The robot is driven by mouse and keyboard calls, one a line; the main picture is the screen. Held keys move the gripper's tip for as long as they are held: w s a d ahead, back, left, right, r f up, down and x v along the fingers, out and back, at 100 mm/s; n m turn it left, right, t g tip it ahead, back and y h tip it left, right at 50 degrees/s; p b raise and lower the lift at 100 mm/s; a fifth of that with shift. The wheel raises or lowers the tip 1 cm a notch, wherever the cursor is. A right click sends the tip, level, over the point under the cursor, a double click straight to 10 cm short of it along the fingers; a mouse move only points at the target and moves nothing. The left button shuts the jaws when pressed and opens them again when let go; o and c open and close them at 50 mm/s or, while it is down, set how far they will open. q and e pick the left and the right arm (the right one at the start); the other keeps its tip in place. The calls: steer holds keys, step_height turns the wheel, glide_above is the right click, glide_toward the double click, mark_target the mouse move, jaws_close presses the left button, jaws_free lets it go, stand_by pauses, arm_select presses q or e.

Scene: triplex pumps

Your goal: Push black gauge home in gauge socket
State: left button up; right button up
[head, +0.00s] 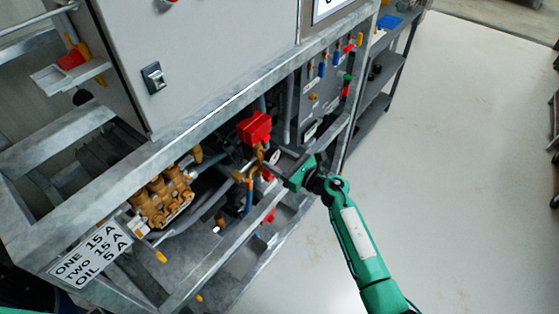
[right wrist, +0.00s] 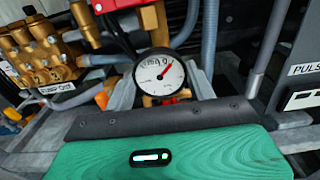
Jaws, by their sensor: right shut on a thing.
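The black gauge (right wrist: 160,73) has a black rim, a white dial and a red needle. It shows in the right wrist view with its dial facing the camera. My right gripper (right wrist: 166,97) is shut on it, with one grey finger at each side. In the head view my right gripper (head: 271,164) reaches into the frame beside brass piping below a red box. Brass fittings (right wrist: 152,22) show behind the gauge. The gauge socket is hidden behind the gauge and fingers, so I cannot tell how deep the gauge sits. My left gripper is not in view.
The red box (head: 254,128) is just above the gripper. A brass pump (head: 160,198) stands to the left, with hoses between. The metal frame rail (head: 215,105) runs above the work area. A valve panel (head: 322,85) is at the upper right. The floor at right is clear.

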steer(key=shift+w+a, duration=0.25)
steer(key=shift+a, duration=0.1)
steer(key=o, duration=1.4)
steer(key=shift+c, duration=0.2)
steer(key=b+v, duration=0.1)
steer(key=v, duration=1.3)
